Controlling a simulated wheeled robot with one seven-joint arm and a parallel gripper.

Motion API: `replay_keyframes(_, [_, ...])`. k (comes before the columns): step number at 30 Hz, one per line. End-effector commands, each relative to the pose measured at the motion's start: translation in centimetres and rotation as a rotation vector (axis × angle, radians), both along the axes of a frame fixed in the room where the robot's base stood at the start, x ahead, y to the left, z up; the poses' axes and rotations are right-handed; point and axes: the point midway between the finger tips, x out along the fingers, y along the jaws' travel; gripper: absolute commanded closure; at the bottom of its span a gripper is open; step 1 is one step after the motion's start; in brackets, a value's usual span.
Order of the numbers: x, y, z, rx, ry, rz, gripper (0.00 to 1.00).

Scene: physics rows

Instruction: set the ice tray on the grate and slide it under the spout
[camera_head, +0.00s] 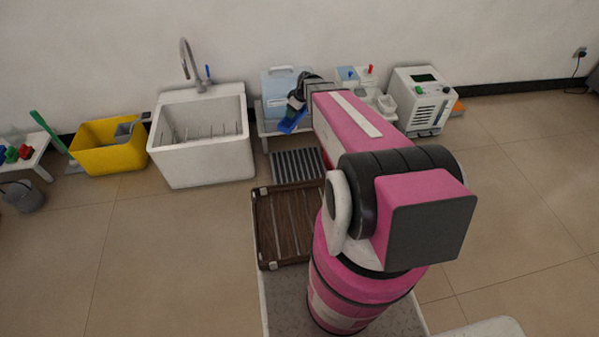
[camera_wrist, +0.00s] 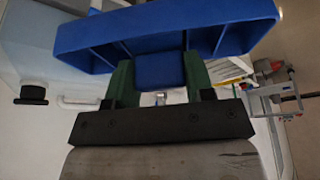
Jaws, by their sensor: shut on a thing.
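My gripper (camera_wrist: 160,82) is shut on the blue ice tray (camera_wrist: 165,32), its green fingers on either side of a blue block on the tray. In the head view the tray (camera_head: 291,123) hangs tilted in front of a light blue box, and my arm partly hides this area. The white sink (camera_head: 205,160) stands to the left, with upright slats (camera_head: 208,133) inside that may be the grate. A curved grey spout (camera_head: 184,47) rises behind the sink. The tray is apart from the sink, to its right.
The light blue box (camera_head: 278,84) is on a low white stand. A dark ribbed panel (camera_head: 297,166) and a brown slatted tray (camera_head: 265,232) lie nearer me. A yellow bin (camera_head: 105,158) is left of the sink, and a white machine (camera_head: 421,105) is right. Open floor lies front left.

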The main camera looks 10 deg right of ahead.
Motion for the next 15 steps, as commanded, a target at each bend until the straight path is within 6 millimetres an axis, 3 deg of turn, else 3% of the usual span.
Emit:
replay_keyframes(1, [-0.1, 0.1, -2.2, 0.001, 0.005, 0.044, 0.75])
replay_keyframes(15, [-5.2, 1.5, -19.9, 0.001, 0.004, 0.497, 0.75])
